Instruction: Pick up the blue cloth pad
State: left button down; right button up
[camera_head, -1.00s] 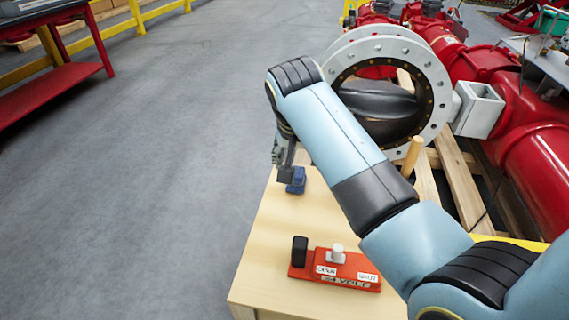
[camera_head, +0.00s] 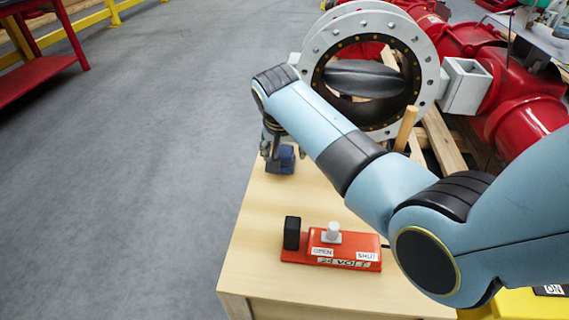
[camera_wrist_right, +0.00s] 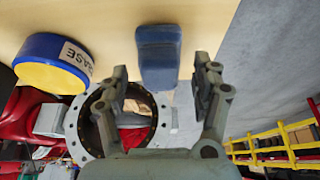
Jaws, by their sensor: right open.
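The blue cloth pad (camera_head: 284,166) sits at the far left part of the wooden table in the head view, partly covered by my right gripper (camera_head: 277,150). In the right wrist view the pad (camera_wrist_right: 158,48) is a rounded blue block at the top centre. My right gripper (camera_wrist_right: 160,75) is open there, with one finger on each side of the pad's near end. The pad extends beyond the fingertips, and I cannot tell whether either finger touches it. My left gripper is not in view.
A red switch box (camera_head: 331,248) with a white knob and black block stands on the table (camera_head: 262,215). A blue-and-yellow tin (camera_wrist_right: 55,62) shows beside the pad. The large flanged valve (camera_head: 430,70) and red pipe (camera_head: 525,95) stand behind. Open floor lies left.

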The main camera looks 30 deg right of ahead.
jog(key=shift+c, duration=0.2)
jog(key=c, duration=1.2)
